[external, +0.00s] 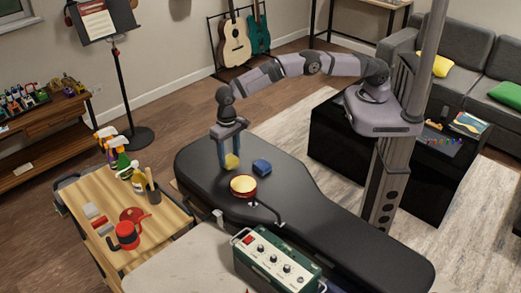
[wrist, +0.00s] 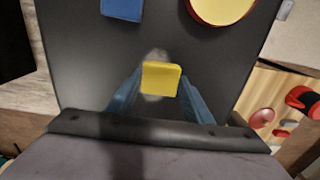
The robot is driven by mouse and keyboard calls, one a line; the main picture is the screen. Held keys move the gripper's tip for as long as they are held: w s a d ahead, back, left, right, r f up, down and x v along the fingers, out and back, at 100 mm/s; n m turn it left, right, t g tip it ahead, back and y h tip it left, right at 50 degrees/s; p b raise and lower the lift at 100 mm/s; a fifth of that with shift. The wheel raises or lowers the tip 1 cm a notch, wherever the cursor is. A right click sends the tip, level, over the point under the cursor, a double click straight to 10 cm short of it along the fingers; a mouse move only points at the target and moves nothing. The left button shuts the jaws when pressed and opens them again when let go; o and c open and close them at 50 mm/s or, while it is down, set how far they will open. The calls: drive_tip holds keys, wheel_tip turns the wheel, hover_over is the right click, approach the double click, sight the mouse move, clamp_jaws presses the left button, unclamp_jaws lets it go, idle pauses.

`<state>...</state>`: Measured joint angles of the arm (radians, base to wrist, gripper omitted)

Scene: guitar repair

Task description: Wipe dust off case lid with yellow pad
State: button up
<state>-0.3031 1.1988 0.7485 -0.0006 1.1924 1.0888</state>
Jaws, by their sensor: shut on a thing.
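My gripper (external: 229,155) points down over the wide end of the black guitar case lid (external: 290,205). Its blue fingers are shut on the yellow pad (external: 232,161). In the wrist view the yellow pad (wrist: 161,78) sits between the two fingertips. A pale dust patch (wrist: 154,58) shows on the lid around and behind the pad, partly hidden by it. I cannot tell for certain whether the pad touches the lid.
On the lid, a blue block (external: 261,166) and a round red tin with yellow top (external: 243,186) stand close by. A green amplifier (external: 270,262) stands in front. A wooden table (external: 170,225) with bottles and a red mug is at left. The lid's right part is mostly clear.

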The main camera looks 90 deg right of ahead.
drive_tip(key=shift+w+d+f, duration=0.1)
drive_tip(key=shift+w+d, duration=1.1)
drive_tip(key=shift+d, duration=0.1)
drive_tip(key=shift+s, duration=0.1)
drive_tip(key=shift+s+a, duration=2.05)
drive_tip(key=shift+a, duration=0.1)
drive_tip(key=shift+w+d, duration=0.1)
drive_tip(key=shift+w, duration=0.05)
drive_tip(key=shift+w+d, duration=2)
drive_tip(key=shift+d, duration=0.05)
drive_tip(key=shift+a, duration=0.1)
drive_tip(key=shift+s+a, duration=2.05)
drive_tip(key=shift+s, duration=0.1)
